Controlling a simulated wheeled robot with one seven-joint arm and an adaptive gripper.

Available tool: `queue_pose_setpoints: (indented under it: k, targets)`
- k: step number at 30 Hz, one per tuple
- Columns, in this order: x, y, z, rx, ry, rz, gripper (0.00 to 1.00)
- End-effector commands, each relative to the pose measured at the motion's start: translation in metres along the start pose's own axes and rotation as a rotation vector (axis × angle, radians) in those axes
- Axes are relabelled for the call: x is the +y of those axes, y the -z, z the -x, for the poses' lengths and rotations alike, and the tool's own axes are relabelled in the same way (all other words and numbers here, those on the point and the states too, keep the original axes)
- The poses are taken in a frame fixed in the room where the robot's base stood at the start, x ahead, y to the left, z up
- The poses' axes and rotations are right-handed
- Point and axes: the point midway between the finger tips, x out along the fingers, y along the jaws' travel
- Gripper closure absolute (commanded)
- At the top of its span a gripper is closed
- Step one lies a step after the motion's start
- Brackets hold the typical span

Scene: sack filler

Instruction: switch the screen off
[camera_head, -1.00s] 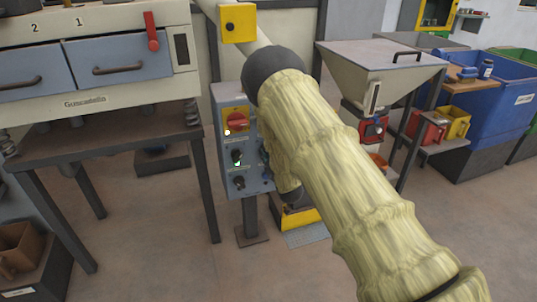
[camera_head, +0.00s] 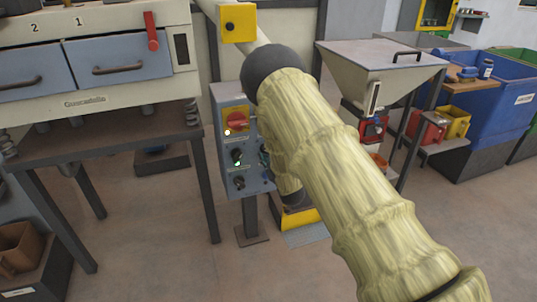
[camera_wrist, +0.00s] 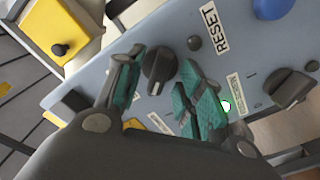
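The grey-blue control box (camera_head: 230,110) stands on a post left of my arm in the head view. It carries a red switch on a yellow plate (camera_head: 236,121) and black rotary knobs (camera_head: 239,181). In the wrist view my gripper (camera_wrist: 160,70) has its teal-padded fingers apart, one on each side of a black knob (camera_wrist: 159,62). I cannot tell whether the pads touch it. Another black knob (camera_wrist: 290,87) and a lit green-white lamp (camera_wrist: 225,106) are to the right. Nearby labels are partly hidden, so which knob belongs to the screen is unclear. My arm hides most of my gripper in the head view.
A blue button (camera_wrist: 271,8) sits by the RESET label, and a yellow box with a black button (camera_wrist: 62,45) is at upper left. The spring-mounted machine with drawers (camera_head: 115,62) stands left of the box; a hopper (camera_head: 380,62) and blue bin (camera_head: 490,115) stand right.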

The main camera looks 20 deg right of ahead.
Motion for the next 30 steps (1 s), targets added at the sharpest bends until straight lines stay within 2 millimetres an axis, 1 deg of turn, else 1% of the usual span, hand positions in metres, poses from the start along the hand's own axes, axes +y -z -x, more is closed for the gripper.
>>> queue_pose_setpoints:
  k: [9, 15, 18, 21, 30]
  targets:
    - [-0.001, 0.000, 0.057, -0.002, 0.002, 0.000, 0.62]
    - [-0.001, 0.000, 0.088, -0.002, 0.001, 0.000, 0.62]
    - [-0.001, 0.000, 0.098, -0.001, 0.001, 0.000, 0.62]
    - [-0.001, 0.000, 0.105, -0.001, 0.001, 0.000, 0.62]
    - [0.000, 0.000, 0.108, 0.000, 0.001, 0.000, 0.62]
